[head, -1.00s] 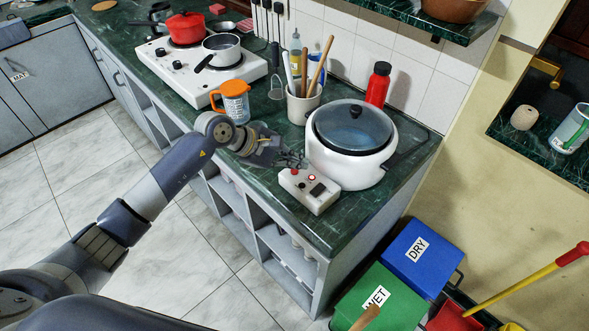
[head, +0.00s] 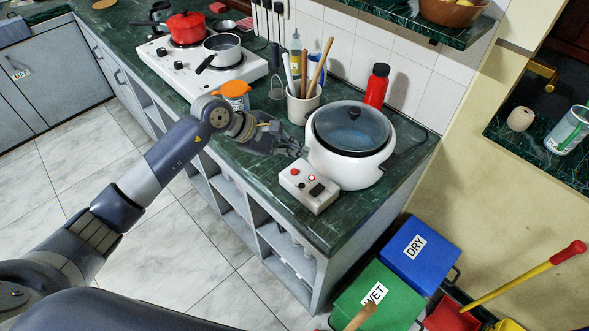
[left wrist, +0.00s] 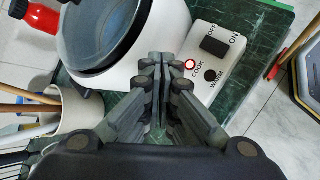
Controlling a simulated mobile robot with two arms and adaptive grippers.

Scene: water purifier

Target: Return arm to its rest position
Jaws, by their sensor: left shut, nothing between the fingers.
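My left arm reaches in from the left in the head view. Its gripper (head: 296,150) is over the counter, just left of a white rice cooker (head: 340,168) with a glass lid and near its control box (head: 309,187). In the left wrist view the gripper's fingers (left wrist: 160,68) are together with nothing between them. The control box (left wrist: 217,52) there shows a black switch marked ON, a lit red COOK light and a black WARM button. The cooker's white body (left wrist: 135,62) lies just beyond the fingertips; I cannot tell whether they touch anything. My right gripper is out of view.
An orange-lidded jug (head: 236,92), partly hidden by my arm, and a utensil holder (head: 303,105) stand close to the gripper. A red bottle (head: 376,86) is behind the cooker. The stove (head: 205,72) holds pots. Green (head: 375,300) and blue (head: 415,252) bins stand below the counter's end.

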